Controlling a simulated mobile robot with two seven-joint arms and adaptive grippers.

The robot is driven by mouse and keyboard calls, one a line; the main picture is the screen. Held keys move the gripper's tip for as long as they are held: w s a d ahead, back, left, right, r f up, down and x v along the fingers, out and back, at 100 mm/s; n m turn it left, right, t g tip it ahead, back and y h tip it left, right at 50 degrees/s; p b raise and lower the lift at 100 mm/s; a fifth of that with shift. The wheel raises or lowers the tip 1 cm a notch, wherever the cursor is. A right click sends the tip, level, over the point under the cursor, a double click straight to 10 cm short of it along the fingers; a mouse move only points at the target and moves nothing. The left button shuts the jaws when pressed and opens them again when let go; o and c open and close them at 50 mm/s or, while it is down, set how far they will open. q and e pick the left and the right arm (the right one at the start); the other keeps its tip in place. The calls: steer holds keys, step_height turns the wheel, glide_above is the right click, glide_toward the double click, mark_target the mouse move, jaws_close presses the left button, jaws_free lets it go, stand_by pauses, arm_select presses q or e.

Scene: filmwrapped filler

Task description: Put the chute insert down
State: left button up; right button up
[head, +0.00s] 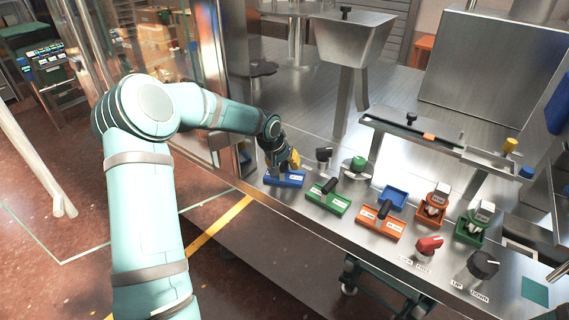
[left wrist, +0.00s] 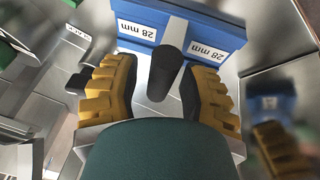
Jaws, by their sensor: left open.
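A blue chute insert (head: 285,180) with white labels lies on the steel counter at its left end. In the left wrist view the blue insert (left wrist: 208,37) shows "28 mm" labels on both sides of its black handle (left wrist: 164,74). My left gripper (head: 287,160) is right at this insert. In the left wrist view its yellow-padded fingers (left wrist: 160,95) are open, one on each side of the handle, with gaps showing. A green insert (head: 327,198) and an orange insert (head: 380,222) with black handles lie farther right. My right gripper is not in view.
A black knob (head: 323,155) and a green round button (head: 358,164) stand just behind the inserts. A blue tray (head: 394,197), small orange (head: 432,208) and green (head: 470,231) bins, a red knob (head: 429,244) and a black dial (head: 483,264) are farther right. A steel hopper (head: 350,40) rises behind.

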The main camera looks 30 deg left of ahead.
arm_select(q)
steer(key=shift+r, duration=0.2)
steer(key=v, duration=1.2)
steer(key=shift+p, duration=0.3)
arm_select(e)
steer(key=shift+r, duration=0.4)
arm_select(q)
steer(key=shift+f, duration=0.1)
